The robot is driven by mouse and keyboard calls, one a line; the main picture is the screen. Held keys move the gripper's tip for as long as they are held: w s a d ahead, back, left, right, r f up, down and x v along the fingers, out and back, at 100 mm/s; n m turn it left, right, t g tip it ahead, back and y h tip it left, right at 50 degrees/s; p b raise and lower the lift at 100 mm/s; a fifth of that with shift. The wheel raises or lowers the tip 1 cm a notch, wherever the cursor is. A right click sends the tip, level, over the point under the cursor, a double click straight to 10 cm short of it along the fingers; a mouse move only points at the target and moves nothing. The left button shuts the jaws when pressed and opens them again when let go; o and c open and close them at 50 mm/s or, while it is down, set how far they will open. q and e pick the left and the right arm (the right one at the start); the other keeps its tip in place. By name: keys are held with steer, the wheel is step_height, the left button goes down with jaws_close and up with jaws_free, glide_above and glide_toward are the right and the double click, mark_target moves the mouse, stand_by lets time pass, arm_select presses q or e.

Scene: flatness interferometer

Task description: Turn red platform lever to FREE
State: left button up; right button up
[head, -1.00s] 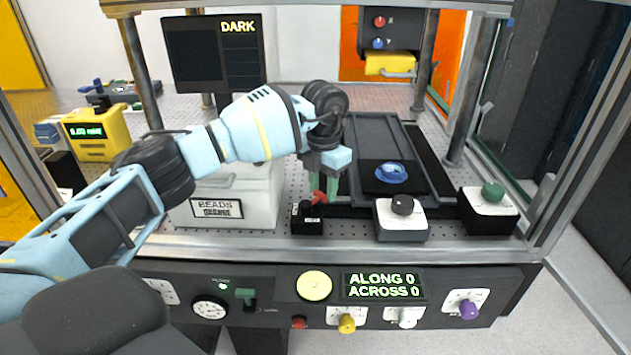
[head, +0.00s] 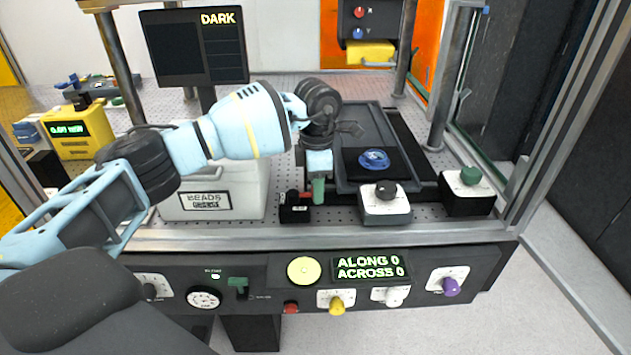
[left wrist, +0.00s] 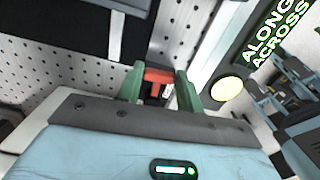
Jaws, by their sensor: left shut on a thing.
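The red platform lever (head: 306,196) sits on a small black block (head: 294,213) at the front of the perforated bench. My left gripper (head: 317,190) points down at the lever, with one green finger showing in front. In the left wrist view the red lever (left wrist: 158,76) lies between the two green fingers (left wrist: 160,88), which are shut on it. The fingers hide part of the lever, and its label is too small to read. My right gripper is not in view.
A white beads box (head: 210,192) stands left of the lever. A dark platform (head: 362,125) with a blue disc (head: 374,159) lies behind right. A black-knobbed box (head: 386,205) is close on the right. The front panel display (head: 370,268) reads ALONG 0, ACROSS 0; the monitor (head: 194,48) reads DARK.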

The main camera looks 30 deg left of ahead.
arm_select(q)
steer(key=shift+s+m, duration=0.1)
steer(key=shift+m, duration=0.2)
steer(key=o, duration=1)
steer(key=shift+r, duration=3.95)
steer(key=shift+s+d+f, duration=0.1)
